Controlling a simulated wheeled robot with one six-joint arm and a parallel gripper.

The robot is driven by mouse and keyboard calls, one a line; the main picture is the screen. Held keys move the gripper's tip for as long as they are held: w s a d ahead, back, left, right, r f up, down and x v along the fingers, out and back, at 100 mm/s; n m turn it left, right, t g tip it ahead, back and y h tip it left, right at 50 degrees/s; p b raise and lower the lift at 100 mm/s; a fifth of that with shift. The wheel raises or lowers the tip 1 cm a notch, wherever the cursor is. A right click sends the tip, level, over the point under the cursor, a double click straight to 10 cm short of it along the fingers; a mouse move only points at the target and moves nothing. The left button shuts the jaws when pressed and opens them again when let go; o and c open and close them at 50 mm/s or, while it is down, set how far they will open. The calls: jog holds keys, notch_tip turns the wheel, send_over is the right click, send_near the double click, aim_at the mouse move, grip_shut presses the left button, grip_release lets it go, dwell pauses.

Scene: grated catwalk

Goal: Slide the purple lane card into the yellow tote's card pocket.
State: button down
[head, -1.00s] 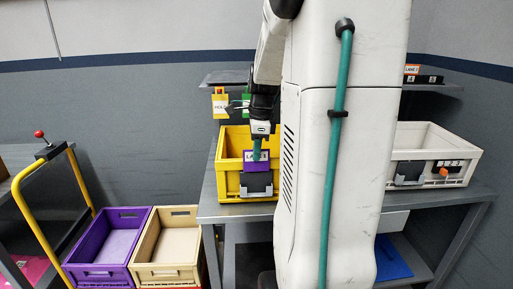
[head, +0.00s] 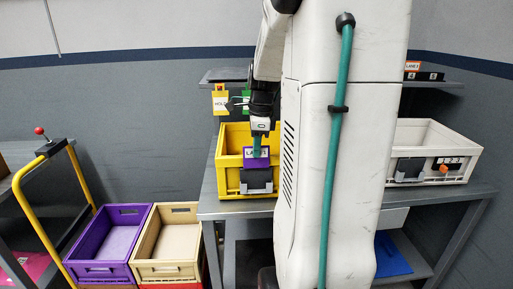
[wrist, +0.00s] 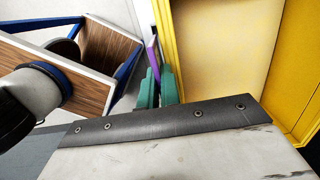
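The purple lane card (head: 249,157), with a white label, is upright at the front of the yellow tote (head: 229,181). My gripper (head: 257,150) is shut on it from above with teal fingers. The dark card pocket (head: 257,181) is on the tote's front wall, directly below the card. The card's lower edge meets the pocket's top edge in the head view; I cannot tell whether it is inside. In the wrist view the card (wrist: 152,50) shows edge-on at the teal fingers (wrist: 158,88), beside the yellow tote wall (wrist: 188,50).
A white tote (head: 440,166) with a dark pocket stands on the bench (head: 212,206) at right. A yellow hanging tag (head: 220,103) and a green one are behind the yellow tote. A purple crate (head: 108,268) and a tan crate (head: 165,271) stand at lower left, beside a yellow-railed cart (head: 30,222).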

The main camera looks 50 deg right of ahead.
jog(key=shift+f, duration=0.1)
jog(key=shift+f, duration=0.35)
jog(key=c, duration=1.1)
grip_release()
jog(key=shift+c, duration=0.2)
jog(key=shift+r, duration=4.05)
